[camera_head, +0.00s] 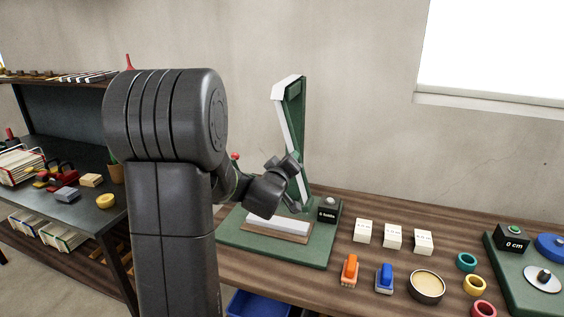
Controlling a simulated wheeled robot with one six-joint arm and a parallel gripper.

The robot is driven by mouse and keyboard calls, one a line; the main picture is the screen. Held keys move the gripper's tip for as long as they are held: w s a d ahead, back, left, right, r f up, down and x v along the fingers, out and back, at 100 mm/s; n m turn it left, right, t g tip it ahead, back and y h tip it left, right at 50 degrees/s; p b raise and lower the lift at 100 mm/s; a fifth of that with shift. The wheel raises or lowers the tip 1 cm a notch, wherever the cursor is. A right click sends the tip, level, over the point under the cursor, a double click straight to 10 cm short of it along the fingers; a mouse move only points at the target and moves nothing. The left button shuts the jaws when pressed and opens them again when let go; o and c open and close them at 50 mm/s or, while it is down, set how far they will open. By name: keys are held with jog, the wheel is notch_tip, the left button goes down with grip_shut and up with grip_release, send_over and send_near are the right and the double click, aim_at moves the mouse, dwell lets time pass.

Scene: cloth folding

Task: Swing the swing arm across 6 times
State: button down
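The swing arm (282,117) is a tall green piece with a white face, standing nearly upright with a lean and a bent top. It rises from a green base (306,252) on the wooden table. A white cloth or pad (277,221) lies on a tan board on that base. A small black counter box (327,213) with a button stands beside the swing arm's foot; its label looks like "0 folds". My gripper (292,165) is at the lower part of the swing arm, overlapping it in the picture. I cannot tell whether it touches, and its fingers are too small to judge.
White labelled blocks (393,236), an orange clip (349,270), a blue clip (384,278), a round tin (427,286) and coloured rings (474,285) lie to the right. Another green base (518,275) with a "0 cm" box is at far right. A dark table (90,215) stands left.

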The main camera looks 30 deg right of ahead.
dwell(0.4)
jog(key=c, duration=1.1)
grip_release()
jog(key=shift+s+d, duration=0.1)
jog(key=shift+s, duration=0.05)
jog(key=b+v, duration=0.1)
jog(key=v, duration=1.3)
jog(key=shift+d, duration=0.15)
jog(key=p+x, duration=0.1)
jog(key=x, duration=1.2)
jog(key=shift+w+d, duration=0.2)
jog(key=shift+w, duration=0.2)
jog(key=shift+r, duration=0.1)
